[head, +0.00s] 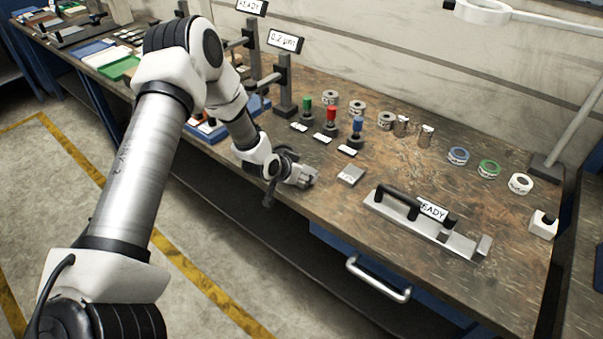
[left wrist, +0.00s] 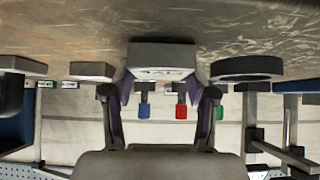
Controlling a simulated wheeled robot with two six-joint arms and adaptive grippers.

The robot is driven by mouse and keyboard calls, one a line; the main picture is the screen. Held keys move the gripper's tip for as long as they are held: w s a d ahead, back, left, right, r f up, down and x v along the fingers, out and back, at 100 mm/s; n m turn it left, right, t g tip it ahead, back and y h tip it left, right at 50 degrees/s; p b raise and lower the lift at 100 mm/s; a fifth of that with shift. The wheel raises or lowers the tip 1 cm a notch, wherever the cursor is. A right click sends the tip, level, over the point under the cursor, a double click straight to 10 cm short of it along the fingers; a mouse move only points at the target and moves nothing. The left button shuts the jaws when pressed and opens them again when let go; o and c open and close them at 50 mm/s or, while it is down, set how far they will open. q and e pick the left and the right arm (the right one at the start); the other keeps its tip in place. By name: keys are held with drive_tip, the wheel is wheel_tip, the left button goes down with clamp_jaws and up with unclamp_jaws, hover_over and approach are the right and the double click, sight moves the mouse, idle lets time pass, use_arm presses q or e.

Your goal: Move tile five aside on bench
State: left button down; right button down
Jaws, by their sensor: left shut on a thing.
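My left gripper (head: 303,177) is low over the front edge of the bench (head: 395,172), left of a loose grey tile (head: 351,175). It is shut on a grey rectangular tile. In the left wrist view the held tile (left wrist: 162,55) sits between both fingertips (left wrist: 161,92), with a white label on its face that is too small to read. That picture appears upside down, with the bench at the top. I cannot tell whether the held tile touches the bench. My right gripper is not in view.
Green (head: 307,105), red (head: 331,115) and blue (head: 357,126) handled pieces stand behind, with white label cards before them. Tape rolls (head: 458,156) are farther back.

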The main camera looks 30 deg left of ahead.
use_arm(q)
drive_tip(key=shift+w+f, duration=0.1)
drive_tip(key=shift+f, duration=0.05)
drive_tip(key=shift+a, duration=0.1)
drive_tip(key=shift+c, duration=1.7)
unclamp_jaws()
drive_tip(key=shift+f, duration=0.1)
